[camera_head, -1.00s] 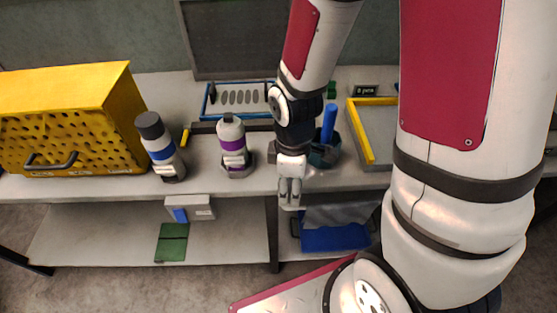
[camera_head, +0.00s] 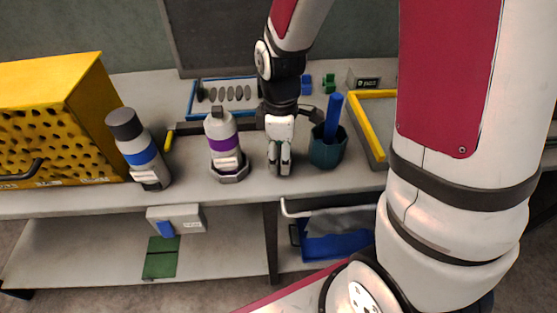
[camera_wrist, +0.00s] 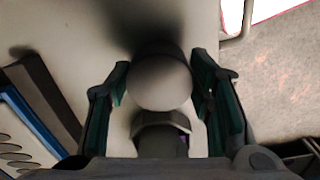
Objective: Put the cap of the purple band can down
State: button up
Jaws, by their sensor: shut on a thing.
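The purple band can (camera_head: 222,135) stands upright in a grey angular holder (camera_head: 229,174) on the bench, with its narrow dark top bare. My gripper (camera_head: 279,170) is just to the right of the can, pointing down over the bench near its front edge. In the wrist view, my gripper (camera_wrist: 163,98) is shut on a round grey cap (camera_wrist: 160,82) between its two fingers. A dark shadow falls on the bench beside the cap. I cannot tell whether the cap touches the bench. In the head view, the cap is not clearly visible between the fingers.
A teal cup (camera_head: 326,152) with a blue stick stands close on the right. The blue band can (camera_head: 138,150) and a yellow perforated box (camera_head: 60,120) are on the left. A blue-framed tray (camera_head: 195,110) lies behind. The bench front (camera_head: 250,190) is clear.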

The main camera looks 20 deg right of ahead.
jog(key=shift+f+b, duration=0.55)
jog(key=shift+f, duration=0.45)
jog(key=shift+f, duration=0.2)
jog(key=o, duration=0.8)
jog(key=shift+r, duration=0.1)
